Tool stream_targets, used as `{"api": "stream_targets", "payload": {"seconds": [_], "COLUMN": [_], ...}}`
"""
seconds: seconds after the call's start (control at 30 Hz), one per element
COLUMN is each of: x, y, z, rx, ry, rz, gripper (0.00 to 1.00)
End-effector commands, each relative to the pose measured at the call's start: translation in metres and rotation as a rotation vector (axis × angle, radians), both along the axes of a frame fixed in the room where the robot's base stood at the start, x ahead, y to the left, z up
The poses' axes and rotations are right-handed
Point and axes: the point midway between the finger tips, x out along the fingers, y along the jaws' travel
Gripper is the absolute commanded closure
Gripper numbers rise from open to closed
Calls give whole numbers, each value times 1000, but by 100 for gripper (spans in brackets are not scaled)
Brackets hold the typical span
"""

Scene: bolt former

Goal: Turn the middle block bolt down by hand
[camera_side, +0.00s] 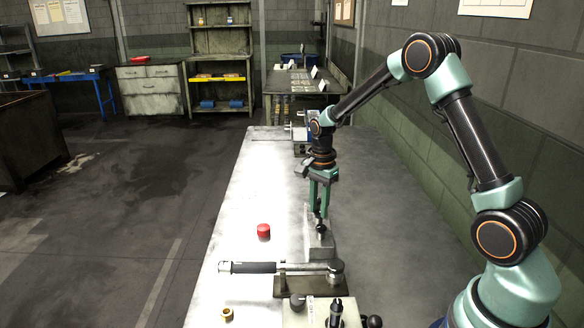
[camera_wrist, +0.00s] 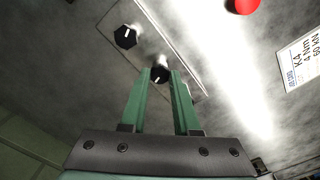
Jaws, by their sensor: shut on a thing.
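The grey block (camera_side: 318,243) stands on the bench in the side view. Its long plate (camera_wrist: 176,45) shows in the wrist view. One dark bolt head (camera_side: 321,230) stands at the block's near end. In the wrist view I see a black hex bolt head (camera_wrist: 125,37) outside the fingers, and another black bolt head with a white mark (camera_wrist: 159,75) at my fingertips. My gripper (camera_side: 321,212) points down over the block, its green fingers shut on that marked bolt head. It also shows in the wrist view (camera_wrist: 160,78). The fingers partly hide this bolt; its shank is out of sight.
A red cap (camera_side: 264,231) stands left of the block. A torque wrench (camera_side: 252,267) lies across a dark stand (camera_side: 308,286) in front. A brass ring (camera_side: 227,314) and a control box (camera_side: 322,313) are nearest. A printed card (camera_wrist: 302,62) lies on the bench.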

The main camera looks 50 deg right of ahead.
Motion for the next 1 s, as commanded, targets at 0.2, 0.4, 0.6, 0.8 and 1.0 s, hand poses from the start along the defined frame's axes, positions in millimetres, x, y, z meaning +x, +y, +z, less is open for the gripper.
{"api": "stream_targets", "payload": {"seconds": [0.2, 0.4, 0.6, 0.8, 1.0], "x": [1, 1, 0, 1, 1], "y": [-1, -1, -1, -1, -1], "z": [2, 2, 1, 8, 41], "rx": [-1, -1, 0, -1, -2], "ry": [-3, -3, -1, -3, -7], "rz": [-3, -3, -1, 0, -1], "gripper": [100, 40, 40, 40, 40]}}
